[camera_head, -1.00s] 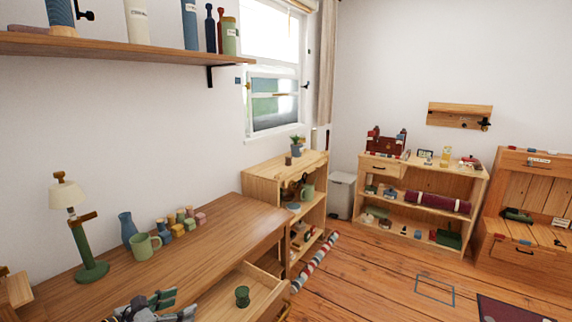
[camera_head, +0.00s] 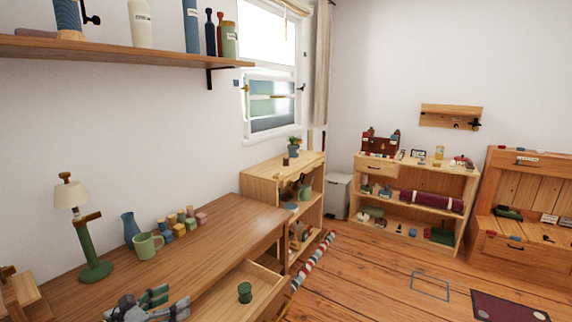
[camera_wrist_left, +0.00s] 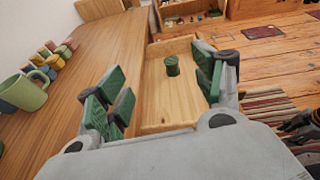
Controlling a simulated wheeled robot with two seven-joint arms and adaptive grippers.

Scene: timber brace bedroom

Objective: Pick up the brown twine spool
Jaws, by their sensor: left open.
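I cannot clearly pick out a brown twine spool. A green spool (camera_head: 245,292) stands upright in the open desk drawer (camera_head: 262,300); it also shows in the left wrist view (camera_wrist_left: 172,66). A row of small coloured spools (camera_head: 184,222) stands on the desk, too small to tell for sure if one is brown twine. A small brown object (camera_head: 285,161) sits on the low shelf by the window. My left gripper (camera_head: 174,301) is open and empty by the desk's front edge. In the left wrist view its green-padded fingers (camera_wrist_left: 165,88) frame the drawer, apart from the spool.
A wall shelf (camera_head: 120,50) hangs above. The desktop's front half is clear.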

